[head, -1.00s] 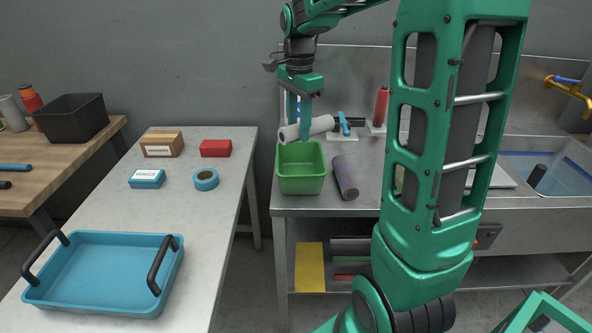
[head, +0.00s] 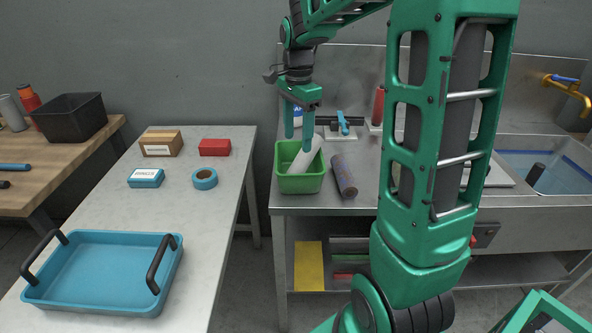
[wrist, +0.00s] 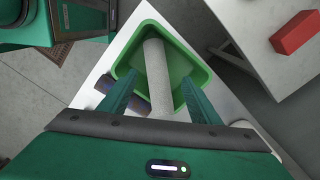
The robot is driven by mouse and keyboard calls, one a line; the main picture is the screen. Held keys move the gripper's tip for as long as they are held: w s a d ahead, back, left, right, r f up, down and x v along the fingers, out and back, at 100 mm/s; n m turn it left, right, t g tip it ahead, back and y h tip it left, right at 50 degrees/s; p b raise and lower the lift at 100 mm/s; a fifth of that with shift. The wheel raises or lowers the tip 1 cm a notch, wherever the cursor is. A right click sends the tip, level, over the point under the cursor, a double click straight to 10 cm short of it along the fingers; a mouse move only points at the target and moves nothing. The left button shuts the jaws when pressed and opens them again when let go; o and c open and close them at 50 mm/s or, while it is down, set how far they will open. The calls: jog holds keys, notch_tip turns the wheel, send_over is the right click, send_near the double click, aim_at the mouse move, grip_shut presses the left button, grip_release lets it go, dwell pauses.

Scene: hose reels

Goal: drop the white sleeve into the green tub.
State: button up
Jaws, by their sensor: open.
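The green tub (head: 301,184) stands at the left front of the steel counter. The white sleeve (head: 306,155) lies tilted in the tub, its upper end leaning above the rim. In the wrist view the sleeve (wrist: 158,75) runs lengthwise inside the tub (wrist: 190,50), with its near end between my fingers. My gripper (head: 298,142) is open just above the tub, fingers apart on either side of the sleeve's upper end. It also shows in the wrist view (wrist: 160,105). Whether a finger still touches the sleeve cannot be told.
A dark cylinder with a worn surface (head: 344,176) lies right of the tub. A red bottle (head: 378,106) and a blue-handled item (head: 343,122) stand behind. The white table (head: 215,225) at left holds a blue tray (head: 100,273), small boxes and a tape roll (head: 204,179).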

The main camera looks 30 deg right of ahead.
jog(key=shift+r, duration=0.1)
notch_tip(320, 180, up, 10)
jog(key=shift+r, duration=0.25)
jog(key=shift+w, duration=0.1)
dwell(0.4)
jog(key=s+f+n, duration=0.4)
jog(key=s, duration=0.5)
jog(key=s+f+n, duration=0.3)
jog(key=s+f, duration=0.2)
jog(key=s, duration=0.5)
jog(key=s+f+n, duration=0.4)
jog(key=s+f, duration=0.1)
jog(key=s, duration=0.4)
jog(key=shift+s+n, duration=0.3)
jog(key=shift+s, duration=0.05)
